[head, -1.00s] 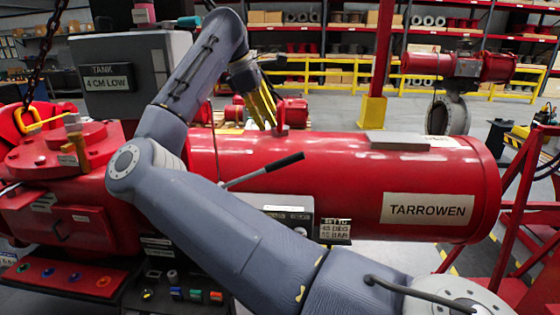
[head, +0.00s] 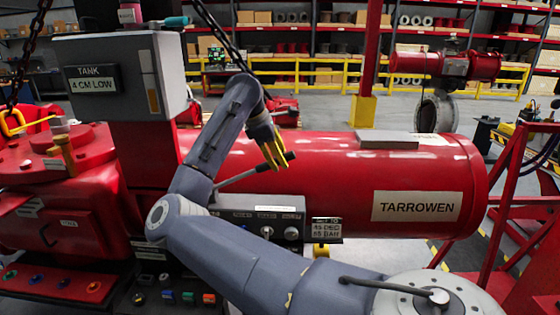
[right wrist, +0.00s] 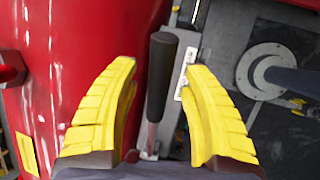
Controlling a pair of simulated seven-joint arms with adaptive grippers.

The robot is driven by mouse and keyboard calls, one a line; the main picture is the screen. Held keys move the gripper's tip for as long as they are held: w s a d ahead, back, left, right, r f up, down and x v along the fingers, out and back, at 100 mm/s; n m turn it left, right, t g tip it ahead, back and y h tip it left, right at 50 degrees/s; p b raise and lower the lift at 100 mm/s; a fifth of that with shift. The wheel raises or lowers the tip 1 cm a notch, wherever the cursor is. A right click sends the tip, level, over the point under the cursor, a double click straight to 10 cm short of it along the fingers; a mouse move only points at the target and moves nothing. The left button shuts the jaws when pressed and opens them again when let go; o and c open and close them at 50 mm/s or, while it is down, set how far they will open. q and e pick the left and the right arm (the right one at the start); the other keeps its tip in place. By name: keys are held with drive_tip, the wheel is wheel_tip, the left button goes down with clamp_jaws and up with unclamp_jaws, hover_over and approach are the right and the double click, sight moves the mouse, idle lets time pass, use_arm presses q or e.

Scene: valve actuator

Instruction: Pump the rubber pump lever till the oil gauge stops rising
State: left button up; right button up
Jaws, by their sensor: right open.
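The pump lever is a thin metal rod with a black rubber grip. In the head view its grip (head: 288,157) points up and to the right, in front of the red cylinder. In the right wrist view the grip (right wrist: 159,75) stands between two yellow fingers. My right gripper (head: 275,163) is open at the grip, one finger on each side; in the wrist view (right wrist: 160,72) gaps show on both sides. My left gripper is not in view. I cannot make out the oil gauge; a control panel (head: 252,212) sits below the lever.
The big red cylinder (head: 400,175) lies right behind the lever. A grey box (head: 160,75) with a sign "TANK 4 CM LOW" (head: 91,79) stands at the left. A small sign reading "45 DEG 55 BAR" (head: 326,229) hangs beside the panel. Coloured buttons (head: 188,297) are lower down.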

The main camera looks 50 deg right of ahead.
drive_tip(key=shift+s+d+f, duration=0.1)
drive_tip(key=shift+d+f, duration=0.15)
drive_tip(key=shift+f, duration=0.3)
clamp_jaws()
